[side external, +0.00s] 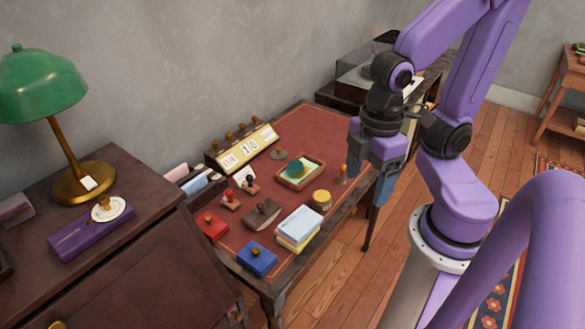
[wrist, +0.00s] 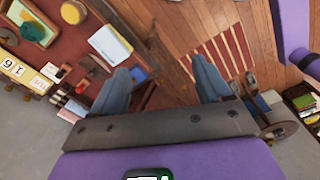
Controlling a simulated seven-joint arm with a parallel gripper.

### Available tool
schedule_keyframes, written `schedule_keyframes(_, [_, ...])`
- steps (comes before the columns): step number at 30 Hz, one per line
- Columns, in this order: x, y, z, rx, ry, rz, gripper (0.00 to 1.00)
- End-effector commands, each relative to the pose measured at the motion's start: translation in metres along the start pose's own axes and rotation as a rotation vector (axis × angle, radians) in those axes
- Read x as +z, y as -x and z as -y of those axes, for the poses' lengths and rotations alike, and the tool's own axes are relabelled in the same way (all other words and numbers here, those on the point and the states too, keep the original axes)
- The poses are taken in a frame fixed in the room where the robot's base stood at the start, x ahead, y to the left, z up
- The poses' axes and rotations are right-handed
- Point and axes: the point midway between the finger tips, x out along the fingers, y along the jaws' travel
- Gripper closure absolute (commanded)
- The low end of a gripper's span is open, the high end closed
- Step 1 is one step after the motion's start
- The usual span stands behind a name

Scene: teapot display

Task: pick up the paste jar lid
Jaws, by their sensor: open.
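A small round yellow jar (side external: 321,196) stands on the red-topped desk near its right edge. Its flat yellow top looks like the paste jar lid; I cannot make out a seam between lid and jar. The jar also shows at the top left of the wrist view (wrist: 73,12). My gripper (side external: 370,184) is open and empty, pointing down just beyond the desk's right edge, to the right of the jar and apart from it. In the wrist view my two fingers (wrist: 160,66) are spread with floor and the desk edge between them.
A paper stack (side external: 299,226) sits in front of the jar, a wooden tray with a green round thing (side external: 300,172) behind it. Several stamps, boxes and a date display (side external: 247,148) fill the desk's left.

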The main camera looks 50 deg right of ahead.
Motion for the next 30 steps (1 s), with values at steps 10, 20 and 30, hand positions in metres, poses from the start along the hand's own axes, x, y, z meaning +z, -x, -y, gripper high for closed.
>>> schedule_keyframes(10, [-0.071, 0.001, -0.081, 0.061, 0.123, 0.014, 0.23])
schedule_keyframes(20, [-0.114, -0.014, -0.203, 0.115, 0.279, 0.068, 0.23])
schedule_keyframes(30, [-0.099, -0.047, -0.339, 0.133, 0.439, 0.158, 0.23])
